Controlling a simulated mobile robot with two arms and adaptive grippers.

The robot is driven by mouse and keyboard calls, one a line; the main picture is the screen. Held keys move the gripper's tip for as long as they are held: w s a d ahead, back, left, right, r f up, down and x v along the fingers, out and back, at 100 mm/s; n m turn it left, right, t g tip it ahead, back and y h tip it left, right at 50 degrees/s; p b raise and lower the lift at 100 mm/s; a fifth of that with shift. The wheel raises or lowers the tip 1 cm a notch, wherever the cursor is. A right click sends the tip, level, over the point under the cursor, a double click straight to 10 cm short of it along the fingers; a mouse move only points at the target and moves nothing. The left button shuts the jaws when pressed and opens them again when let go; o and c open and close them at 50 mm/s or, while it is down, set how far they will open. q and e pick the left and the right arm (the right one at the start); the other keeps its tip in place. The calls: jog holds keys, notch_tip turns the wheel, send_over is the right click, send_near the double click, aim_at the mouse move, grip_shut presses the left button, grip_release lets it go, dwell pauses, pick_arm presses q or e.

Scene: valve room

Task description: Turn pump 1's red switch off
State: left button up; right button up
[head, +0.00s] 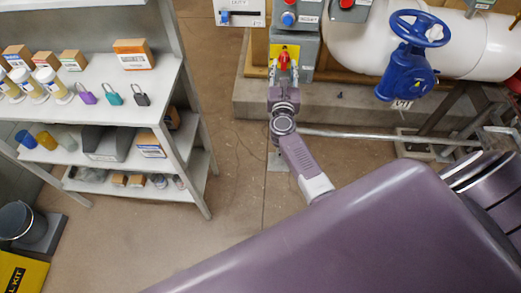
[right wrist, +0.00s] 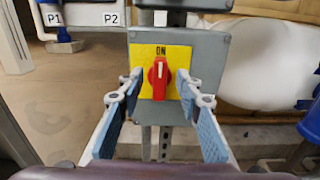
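The red switch (right wrist: 159,78) sits on a yellow plate (right wrist: 176,55) on a grey box (right wrist: 206,62) in the right wrist view. Its handle stands upright, in line with the word ON above it. The switch also shows in the head view (head: 284,58), at the top centre. My right gripper (right wrist: 158,84) is open, with one finger on each side of the switch. I see gaps between the fingers and the handle; nothing is held. In the head view the right gripper (head: 284,71) is right at the switch box. My left gripper is not in view.
A blue valve (head: 408,70) and white tank (head: 365,38) are at right. A shelf (head: 110,85) with padlocks stands left; floor between is clear.

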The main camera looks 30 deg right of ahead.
jog(key=v, duration=0.5)
jog(key=s+a+f+n+y+b, duration=0.1)
jog(key=s+a+f+n+y, duration=0.1)
jog(key=f+n, duration=0.4)
jog(key=s+a+f+n+g+y+b, duration=0.1)
jog(key=a+f+n, duration=0.4)
jog(key=f, duration=0.6)
jog(key=s+a+f+n+y+b, duration=0.1)
jog(key=a+f+n+y, duration=0.3)
jog(key=f+n, duration=0.4)
jog(key=shift+s+a+f+g, duration=0.2)
jog(key=shift+s+g, duration=0.1)
jog(key=shift+s, duration=0.6)
